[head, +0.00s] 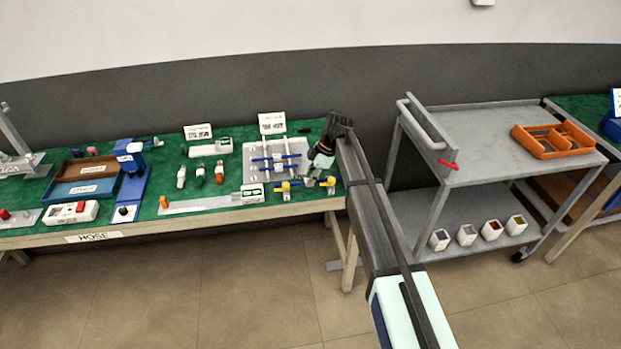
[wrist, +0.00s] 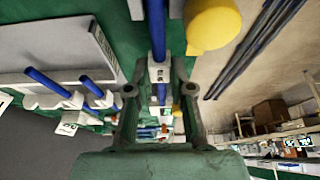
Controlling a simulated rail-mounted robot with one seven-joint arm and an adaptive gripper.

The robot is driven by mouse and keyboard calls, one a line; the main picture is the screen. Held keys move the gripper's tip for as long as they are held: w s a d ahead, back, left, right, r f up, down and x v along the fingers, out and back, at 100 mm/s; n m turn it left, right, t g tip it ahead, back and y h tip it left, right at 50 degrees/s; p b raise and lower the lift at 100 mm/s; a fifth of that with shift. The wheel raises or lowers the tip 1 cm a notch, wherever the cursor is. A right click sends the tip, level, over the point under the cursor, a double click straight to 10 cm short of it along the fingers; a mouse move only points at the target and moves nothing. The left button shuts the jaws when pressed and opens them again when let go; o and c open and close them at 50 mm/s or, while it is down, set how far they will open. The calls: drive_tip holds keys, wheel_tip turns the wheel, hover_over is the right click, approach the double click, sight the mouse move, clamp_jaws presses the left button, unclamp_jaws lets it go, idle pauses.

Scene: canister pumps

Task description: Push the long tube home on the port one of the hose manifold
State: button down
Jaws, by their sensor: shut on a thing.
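My gripper (wrist: 160,92) is shut on a blue tube (wrist: 157,32) with a white fitting on it, between the two fingers. The tube runs away from the fingers toward the top of the wrist view. A yellow round knob (wrist: 212,24) is close by on the right, apart from the fingers. In the head view my gripper (head: 320,168) is low over the right end of the bench, by a fixture with yellow knobs (head: 285,186) that looks like the hose manifold. Which port is port one, and whether the tube end touches it, I cannot tell.
A pale rack (head: 262,149) with blue tubes stands just left of my gripper. The green bench (head: 160,175) also holds a blue tray (head: 85,192) and several small fittings. A grey cart (head: 470,130) with an orange tray (head: 560,141) is to the right.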

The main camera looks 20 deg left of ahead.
drive_tip(key=shift+w+d, duration=0.35)
drive_tip(key=shift+d, duration=0.35)
idle(0.6)
drive_tip(key=c, duration=0.9)
unclamp_jaws()
drive_tip(key=shift+c, duration=0.2)
drive_tip(key=shift+r, duration=0.1)
drive_tip(key=v, duration=1.2)
